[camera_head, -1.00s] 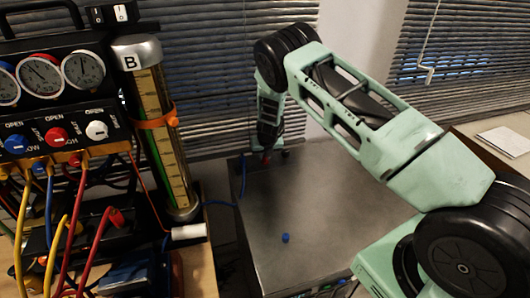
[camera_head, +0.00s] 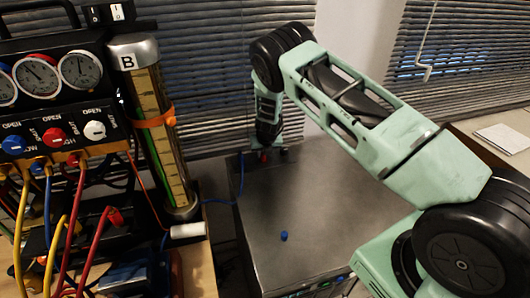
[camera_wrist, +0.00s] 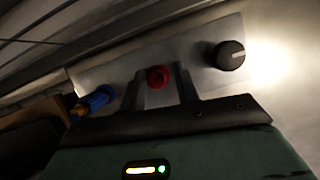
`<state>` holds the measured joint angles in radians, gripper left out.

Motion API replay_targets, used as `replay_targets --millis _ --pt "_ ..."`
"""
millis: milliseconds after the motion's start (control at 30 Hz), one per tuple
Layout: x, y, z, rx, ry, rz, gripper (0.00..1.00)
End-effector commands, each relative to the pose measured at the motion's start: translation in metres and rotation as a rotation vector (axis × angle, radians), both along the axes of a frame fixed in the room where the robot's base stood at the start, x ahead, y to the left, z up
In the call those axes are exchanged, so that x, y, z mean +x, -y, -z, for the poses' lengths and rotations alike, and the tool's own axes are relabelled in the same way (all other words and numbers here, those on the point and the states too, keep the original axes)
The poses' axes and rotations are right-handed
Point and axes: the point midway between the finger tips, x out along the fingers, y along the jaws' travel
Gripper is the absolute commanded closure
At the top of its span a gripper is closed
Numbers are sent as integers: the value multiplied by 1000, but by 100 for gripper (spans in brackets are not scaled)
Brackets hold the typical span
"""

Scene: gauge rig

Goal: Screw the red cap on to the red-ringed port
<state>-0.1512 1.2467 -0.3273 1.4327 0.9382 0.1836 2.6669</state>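My gripper (camera_wrist: 159,72) is at the back edge of the grey table, seen from the side in the head view (camera_head: 266,156). In the wrist view its two dark fingers stand apart. A round red piece (camera_wrist: 158,77) with a darker middle shows between them on a pale plate. A gap shows beside it, at least on the right. I cannot tell whether it is the red cap, the red-ringed port, or the cap on the port. A small red spot (camera_head: 264,155) shows at the fingertips in the head view.
A blue connector (camera_wrist: 93,101) is left of the red piece, a black knob (camera_wrist: 226,55) right. A blue cap (camera_head: 284,236) lies on the mostly clear grey table (camera_head: 320,200). The gauge rig (camera_head: 60,130) with hoses and cylinder B (camera_head: 155,130) stands left.

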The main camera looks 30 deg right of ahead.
Motion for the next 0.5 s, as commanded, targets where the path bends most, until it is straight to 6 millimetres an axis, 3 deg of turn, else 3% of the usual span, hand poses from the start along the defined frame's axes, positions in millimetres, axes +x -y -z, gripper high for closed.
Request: replay_targets --millis 500 --pt "0 0 4 4 1 -252 69"
